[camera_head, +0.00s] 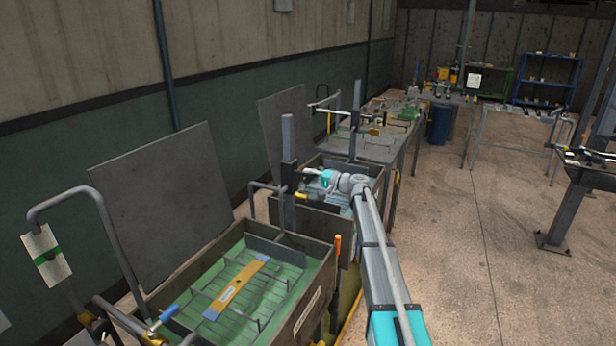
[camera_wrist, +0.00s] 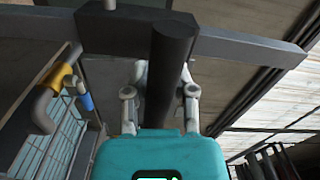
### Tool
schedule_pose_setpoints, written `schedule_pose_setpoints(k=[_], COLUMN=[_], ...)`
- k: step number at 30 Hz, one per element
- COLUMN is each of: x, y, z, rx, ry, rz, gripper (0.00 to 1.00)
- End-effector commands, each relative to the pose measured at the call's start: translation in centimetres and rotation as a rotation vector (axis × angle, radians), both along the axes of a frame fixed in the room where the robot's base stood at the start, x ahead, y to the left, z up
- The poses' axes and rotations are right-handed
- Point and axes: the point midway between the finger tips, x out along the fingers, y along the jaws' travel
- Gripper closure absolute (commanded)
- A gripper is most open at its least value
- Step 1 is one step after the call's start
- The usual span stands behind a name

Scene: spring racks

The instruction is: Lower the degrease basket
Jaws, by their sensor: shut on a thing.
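In the wrist view my gripper (camera_wrist: 160,94) has its two fingers on either side of a dark round bar (camera_wrist: 170,55), shut on it. The bar joins a grey crossbar (camera_wrist: 245,46). In the head view my gripper (camera_head: 313,174) is over the second tank (camera_head: 318,220), beside an upright grey post (camera_head: 289,160). A wire basket (camera_wrist: 50,150) shows at the left of the wrist view. I cannot tell whether it is the degrease basket. The basket in the second tank is mostly hidden by my arm.
A bent grey pipe (camera_head: 75,195) stands at the near left. Grey panels (camera_head: 165,205) lean behind the tanks. A blue barrel (camera_head: 440,124) stands farther back.

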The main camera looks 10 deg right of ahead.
Motion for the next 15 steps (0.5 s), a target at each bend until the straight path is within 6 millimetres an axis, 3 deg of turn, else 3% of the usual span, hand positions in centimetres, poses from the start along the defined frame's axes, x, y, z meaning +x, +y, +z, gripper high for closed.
schedule_pose_setpoints(k=[15], x=[-0.3], y=[-0.1], z=[-6.5], rx=[-0.010], ry=[-0.001], rz=[0.004], gripper=[1.00])
